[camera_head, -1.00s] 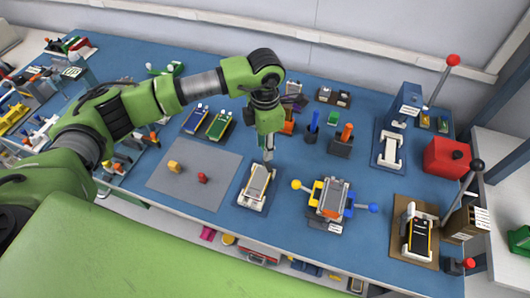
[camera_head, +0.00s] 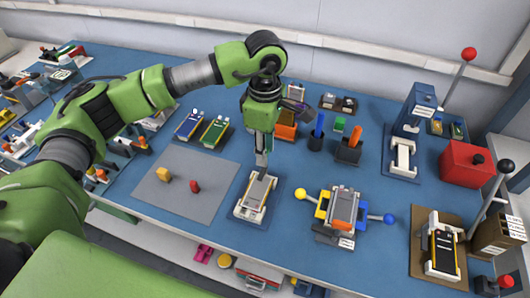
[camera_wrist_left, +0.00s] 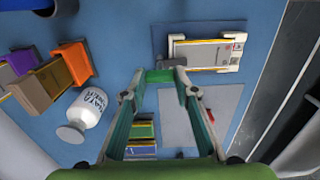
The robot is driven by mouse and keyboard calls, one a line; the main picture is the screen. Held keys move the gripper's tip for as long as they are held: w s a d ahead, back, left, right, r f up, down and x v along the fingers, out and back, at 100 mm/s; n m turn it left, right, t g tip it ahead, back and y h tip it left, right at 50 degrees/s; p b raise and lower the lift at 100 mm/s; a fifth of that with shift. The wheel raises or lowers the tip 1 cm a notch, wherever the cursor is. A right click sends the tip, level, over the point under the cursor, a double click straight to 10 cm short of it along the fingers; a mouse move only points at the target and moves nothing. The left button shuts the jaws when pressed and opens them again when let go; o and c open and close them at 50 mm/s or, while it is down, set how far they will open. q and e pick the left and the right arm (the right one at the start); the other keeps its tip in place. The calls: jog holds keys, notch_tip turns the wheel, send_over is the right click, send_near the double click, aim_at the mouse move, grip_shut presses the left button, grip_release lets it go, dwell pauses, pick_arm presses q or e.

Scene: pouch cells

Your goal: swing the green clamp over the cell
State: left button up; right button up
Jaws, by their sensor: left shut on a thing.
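The cell (camera_head: 259,190) is a flat grey pouch lying in a white cradle (camera_head: 241,211) on a dark base plate, right of the grey mat. In the left wrist view the cell (camera_wrist_left: 205,53) lies flat in the cradle, at the top right. My left gripper (camera_head: 262,158) points down at the far end of the cradle. In the left wrist view its fingers (camera_wrist_left: 160,82) are shut on the green clamp (camera_wrist_left: 160,76), beside the cradle's near edge. A grey piece shows by the clamp. The gripper hides most of the clamp in the head view. My right gripper is not in view.
The grey mat (camera_head: 190,205) holds a yellow and a red block. A fixture with yellow and blue knobs (camera_head: 322,228) stands right of the cradle. A white bottle (camera_wrist_left: 88,105) and coloured boxes (camera_wrist_left: 50,75) are close by in the left wrist view.

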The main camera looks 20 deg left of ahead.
pick_arm(q)
jog(key=shift+r, duration=0.1)
jog(key=shift+w, duration=0.1)
dwell(0.3)
jog(key=o, duration=1.1)
notch_tip(320, 180, up, 12)
